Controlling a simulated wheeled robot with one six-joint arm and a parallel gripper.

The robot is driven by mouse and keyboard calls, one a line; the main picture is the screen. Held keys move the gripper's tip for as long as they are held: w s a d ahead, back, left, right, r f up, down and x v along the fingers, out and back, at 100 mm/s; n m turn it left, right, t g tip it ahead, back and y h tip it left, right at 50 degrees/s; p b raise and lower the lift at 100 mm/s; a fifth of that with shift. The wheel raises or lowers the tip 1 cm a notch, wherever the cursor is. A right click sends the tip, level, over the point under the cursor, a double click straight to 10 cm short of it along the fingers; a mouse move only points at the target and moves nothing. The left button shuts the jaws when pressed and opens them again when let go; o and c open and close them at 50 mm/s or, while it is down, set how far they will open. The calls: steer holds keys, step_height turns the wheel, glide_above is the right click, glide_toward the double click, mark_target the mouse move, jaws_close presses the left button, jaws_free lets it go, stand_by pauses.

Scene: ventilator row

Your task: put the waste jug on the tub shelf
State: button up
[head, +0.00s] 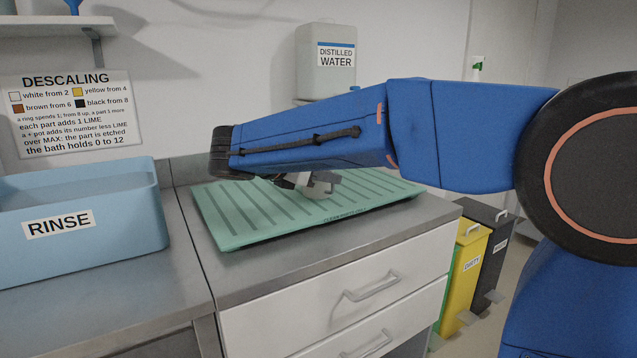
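No jug labelled as waste shows in the head view. The one jug in sight is a pale grey container (326,82) labelled "DISTILLED WATER", standing upright against the back wall, behind my blue arm. No shelf is marked as the tub shelf; a white wall shelf (48,27) shows at the upper left. My arm reaches from the right across the green ribbed mat. A small grey metallic piece shows just under the arm, over the mat; I cannot tell whether it is part of my gripper. The fingers are not clear, so open or shut cannot be read.
A blue tub (125,236) labelled "RINSE" stands on the left counter. The green mat (240,226) lies on the steel counter above white drawers (330,318). Yellow (473,262) and black (494,228) bins stand on the floor at right. A descaling sign (73,113) hangs on the wall.

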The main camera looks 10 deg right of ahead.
steer(key=shift+x, duration=3.5)
steer(key=shift+w+a+f, duration=0.1)
steer(key=shift+w, duration=0.05)
steer(key=shift+c, duration=0.7)
jaws_close()
